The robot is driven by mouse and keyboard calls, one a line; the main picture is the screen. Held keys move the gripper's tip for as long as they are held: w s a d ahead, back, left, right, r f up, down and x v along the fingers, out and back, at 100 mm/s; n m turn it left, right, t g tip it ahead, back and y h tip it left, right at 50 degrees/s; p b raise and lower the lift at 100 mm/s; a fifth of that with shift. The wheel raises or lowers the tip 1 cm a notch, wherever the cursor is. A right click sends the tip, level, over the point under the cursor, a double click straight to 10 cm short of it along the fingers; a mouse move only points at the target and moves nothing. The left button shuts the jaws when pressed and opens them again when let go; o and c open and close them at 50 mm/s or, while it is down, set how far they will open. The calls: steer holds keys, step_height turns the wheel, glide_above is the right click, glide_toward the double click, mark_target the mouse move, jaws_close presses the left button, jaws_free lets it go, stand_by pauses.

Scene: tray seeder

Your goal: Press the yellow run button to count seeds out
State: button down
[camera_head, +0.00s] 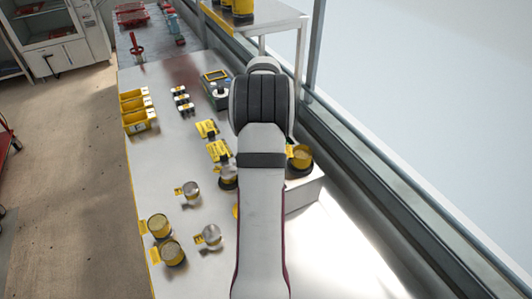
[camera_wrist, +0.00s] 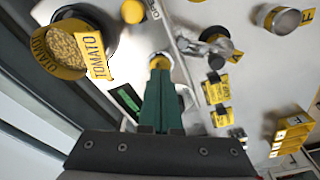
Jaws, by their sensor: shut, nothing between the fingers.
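The yellow run button (camera_wrist: 160,60) shows in the wrist view just beyond my fingertips, partly covered by them. It sits on the pale seeder. My gripper (camera_wrist: 161,74) has its green fingers together with nothing between them. The tips overlap the button's lower edge; I cannot tell whether they touch it. A dark green display (camera_wrist: 126,102) is left of the fingers. A seed cup labelled TOMATO (camera_wrist: 66,52) stands on the seeder at left. In the head view the seeder (camera_head: 304,192) shows right of my arm, which hides my gripper and the button.
Metal cups (camera_head: 191,189) and yellow-labelled seed cups (camera_head: 172,252) stand on the bench at front left. Yellow bins (camera_head: 138,110) and a small device with a screen (camera_head: 216,78) are farther back. A window frame borders the right side. The bench's front right is clear.

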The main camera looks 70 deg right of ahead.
steer(key=shift+f, duration=0.55)
step_height(320, 180, up, 8)
stand_by(0.7)
steer(key=w+a+r+n+y, duration=0.15)
steer(key=w+a, duration=0.25)
steer(key=a, duration=0.5)
steer(key=w+a+r+n, duration=0.15)
steer(key=w+a, duration=0.25)
steer(key=a, duration=0.5)
steer(key=w+a+r+n, duration=0.15)
steer(key=w+a, duration=0.25)
steer(key=a, duration=0.5)
steer(key=s+a+n+y, duration=0.1)
steer(key=s+a+n, duration=0.3)
steer(key=a, duration=1.2)
steer(key=s+a+f, duration=0.3)
steer(key=s+a, duration=0.5)
steer(key=s, duration=0.2)
steer(key=shift+f+n+g+y, duration=0.3)
steer(key=shift+f+n+y, duration=0.05)
steer(key=shift+n, duration=0.1)
stand_by(0.6)
